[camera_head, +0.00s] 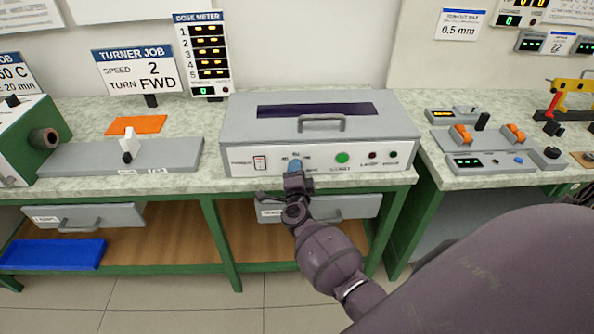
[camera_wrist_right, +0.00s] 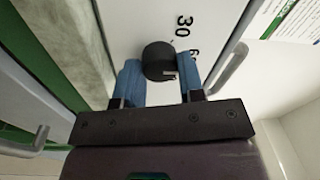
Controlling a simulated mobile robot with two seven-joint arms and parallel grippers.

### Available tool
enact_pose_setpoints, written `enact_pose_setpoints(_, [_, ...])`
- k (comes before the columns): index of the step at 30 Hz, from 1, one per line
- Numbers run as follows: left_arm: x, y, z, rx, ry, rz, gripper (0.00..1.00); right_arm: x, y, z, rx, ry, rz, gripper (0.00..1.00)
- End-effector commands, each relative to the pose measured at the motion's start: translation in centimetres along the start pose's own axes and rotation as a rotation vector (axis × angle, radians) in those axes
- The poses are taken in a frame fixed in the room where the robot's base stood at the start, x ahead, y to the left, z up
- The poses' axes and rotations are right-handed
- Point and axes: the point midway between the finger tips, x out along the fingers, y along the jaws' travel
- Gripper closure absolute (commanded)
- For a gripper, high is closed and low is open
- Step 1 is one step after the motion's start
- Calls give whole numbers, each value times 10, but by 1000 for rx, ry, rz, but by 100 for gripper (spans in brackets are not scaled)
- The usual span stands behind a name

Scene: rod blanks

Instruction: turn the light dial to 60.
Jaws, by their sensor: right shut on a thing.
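The light dial (camera_wrist_right: 158,58) is a round black knob on the white front panel of a grey box (camera_head: 240,125). In the right wrist view it sits between the two blue fingers of my right gripper (camera_wrist_right: 160,80), which is shut on it. The print "30" and part of a "6" show beside the knob; a small pale mark shows on it, but I cannot tell which value it points to. In the head view my right gripper (camera_head: 293,170) is at the panel, left of the green button (camera_head: 342,158), and hides the dial. My left gripper is not in view.
The box has a handle (camera_head: 321,124) on top and a rocker switch (camera_head: 259,163) on its front. A drawer (camera_head: 340,208) is below the bench edge. A grey fixture (camera_head: 75,158) stands to the left, a control panel (camera_head: 480,160) to the right.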

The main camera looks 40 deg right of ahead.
Motion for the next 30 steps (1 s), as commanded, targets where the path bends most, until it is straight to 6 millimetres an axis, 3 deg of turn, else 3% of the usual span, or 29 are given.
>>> enact_pose_setpoints(6, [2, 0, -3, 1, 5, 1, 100, 0, 1, 0, 0, 0, 2, 88])
enact_pose_setpoints(7, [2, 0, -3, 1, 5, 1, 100, 0, 1, 0, 0, 0, 2, 61])
enact_pose_setpoints(12, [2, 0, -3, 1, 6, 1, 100, 0, 1, 0, 1, 0, 1, 38])
enact_pose_setpoints(23, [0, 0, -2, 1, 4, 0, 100, -6, 0, 0, 1, 0, 1, 38])
enact_pose_setpoints(30, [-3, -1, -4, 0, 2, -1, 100, -44, 1, 0, 2, 0, 3, 38])
